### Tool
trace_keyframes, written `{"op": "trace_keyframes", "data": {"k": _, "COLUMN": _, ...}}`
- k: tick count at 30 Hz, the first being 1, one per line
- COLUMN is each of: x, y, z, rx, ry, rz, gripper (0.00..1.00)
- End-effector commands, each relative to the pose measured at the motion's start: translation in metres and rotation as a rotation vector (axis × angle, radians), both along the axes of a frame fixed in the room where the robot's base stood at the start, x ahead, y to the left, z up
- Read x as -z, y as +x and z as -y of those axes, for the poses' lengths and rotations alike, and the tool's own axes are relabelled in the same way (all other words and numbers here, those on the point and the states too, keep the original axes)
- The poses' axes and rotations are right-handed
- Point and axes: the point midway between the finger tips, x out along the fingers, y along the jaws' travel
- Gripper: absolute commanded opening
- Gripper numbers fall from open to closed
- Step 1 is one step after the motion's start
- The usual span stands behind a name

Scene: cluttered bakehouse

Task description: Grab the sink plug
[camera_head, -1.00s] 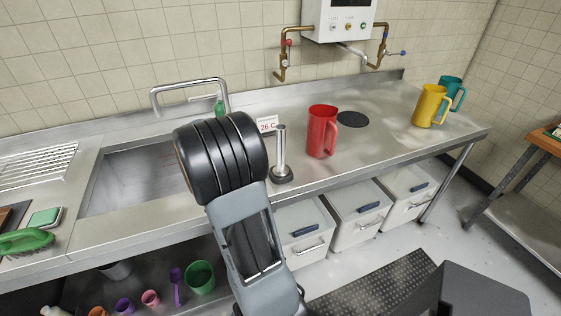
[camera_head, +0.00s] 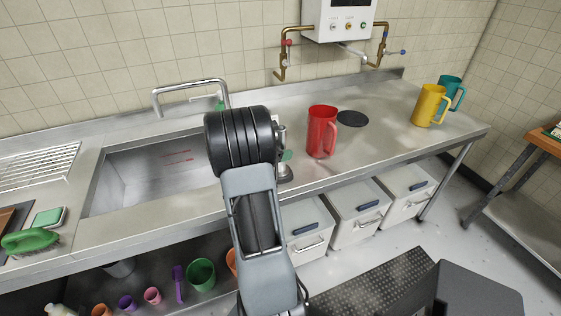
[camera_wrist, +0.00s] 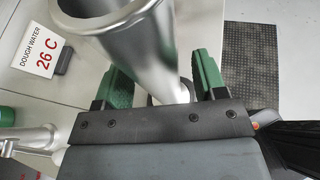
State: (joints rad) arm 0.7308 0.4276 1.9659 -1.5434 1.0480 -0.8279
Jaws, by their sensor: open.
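The sink plug looks like an upright metal standpipe on a dark round base (camera_head: 285,172), standing on the steel counter just right of the sink basin. My arm hides most of its tube in the head view. In the wrist view its wide, open-topped metal tube (camera_wrist: 140,42) fills the upper middle and runs down between my green fingers. My gripper (camera_wrist: 162,75) is open, with one finger on each side of the tube. I cannot tell whether either finger touches it. A bit of green finger shows beside the tube in the head view.
A red jug (camera_head: 321,132) stands close to the right of the plug. A "Dough water 26 C" sign (camera_wrist: 42,52) stands nearby. The sink basin (camera_head: 150,170) and tap (camera_head: 190,86) are to the left. Yellow (camera_head: 429,106) and teal (camera_head: 458,90) jugs stand far right.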

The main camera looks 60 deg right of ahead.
Motion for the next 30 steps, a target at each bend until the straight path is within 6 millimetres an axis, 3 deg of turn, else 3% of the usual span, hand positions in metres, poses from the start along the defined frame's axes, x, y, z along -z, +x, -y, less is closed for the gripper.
{"op": "trace_keyframes", "data": {"k": 9, "x": 0.0015, "y": -0.0006, "z": 0.0025, "rx": -0.001, "ry": 0.000, "rz": 0.002, "gripper": 0.63}}
{"op": "trace_keyframes", "data": {"k": 27, "x": 0.0013, "y": -0.0005, "z": 0.0023, "rx": -0.001, "ry": 0.000, "rz": 0.002, "gripper": 0.05}}
{"op": "trace_keyframes", "data": {"k": 30, "x": 0.0013, "y": -0.0005, "z": 0.0023, "rx": -0.001, "ry": 0.000, "rz": 0.002, "gripper": 0.00}}
